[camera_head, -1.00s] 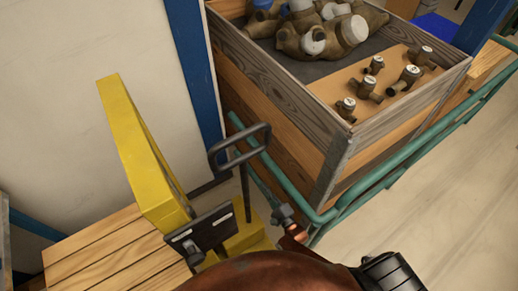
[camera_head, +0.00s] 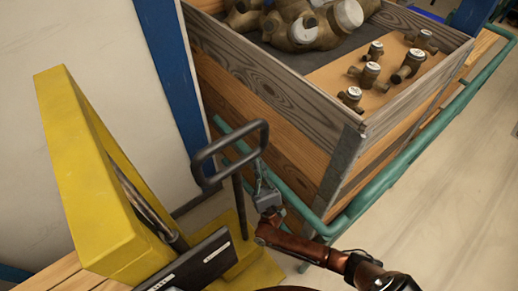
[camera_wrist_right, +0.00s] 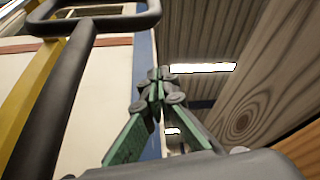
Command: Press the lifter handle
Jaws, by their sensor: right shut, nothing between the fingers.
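The yellow lifter (camera_head: 70,170) stands at the left in the head view. Its black handle (camera_head: 240,205) is an upright stem with a rounded loop on top. The stem and part of the loop also show at the left of the right wrist view (camera_wrist_right: 55,100). My right gripper (camera_head: 259,170) is shut and empty. In the head view it appears just right of the handle, below the loop's right end; whether it touches is unclear. Its green-padded fingers meet in the right wrist view (camera_wrist_right: 158,78), with the handle to their left. My left gripper is not in view.
A wooden crate (camera_head: 285,125) holding several brass meters stands just behind and right of the gripper. A teal rail (camera_head: 400,175) runs along the crate's lower side. A blue post (camera_head: 170,75) and pale wall are behind the lifter. Open floor (camera_head: 440,220) lies at the right.

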